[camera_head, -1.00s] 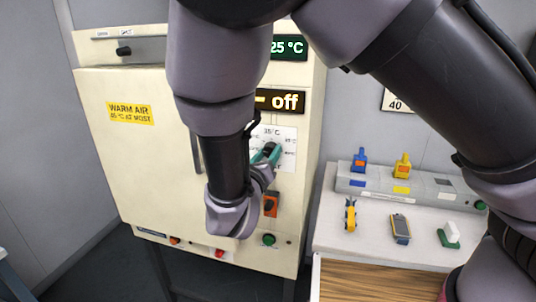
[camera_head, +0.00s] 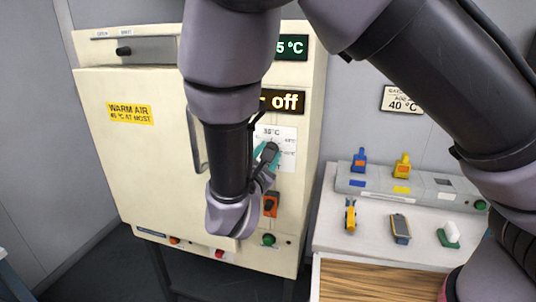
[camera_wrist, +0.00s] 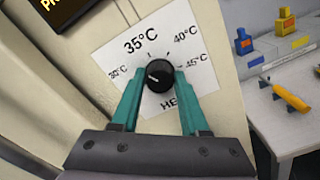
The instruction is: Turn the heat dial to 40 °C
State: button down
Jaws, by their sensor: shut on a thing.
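The black heat dial (camera_wrist: 159,76) sits on a white scale card (camera_wrist: 120,58) with marks for 30, 35, 40 and 45 °C. Its small white line seems to point left, toward the 30 °C side. My gripper (camera_wrist: 158,78) has its teal fingers on either side of the dial, shut on it. In the head view, the dial (camera_head: 270,150) and card (camera_head: 288,155) are partly covered by my gripper (camera_head: 266,154). The green display (camera_head: 292,47) is partly hidden and shows "5 °C".
The cream oven door (camera_head: 140,165) is closed, with a yellow "WARM AIR, 45 °C at most" label (camera_head: 131,114). An orange switch (camera_head: 270,205) sits below the dial. A wall sign (camera_head: 402,99) reads 40 °C. A side table (camera_head: 330,238) at right holds several small items.

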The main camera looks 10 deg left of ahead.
jog(key=shift+s+f+m, duration=0.1)
jog(key=shift+m, duration=7.6)
jog(key=shift+c, duration=2)
grip_release()
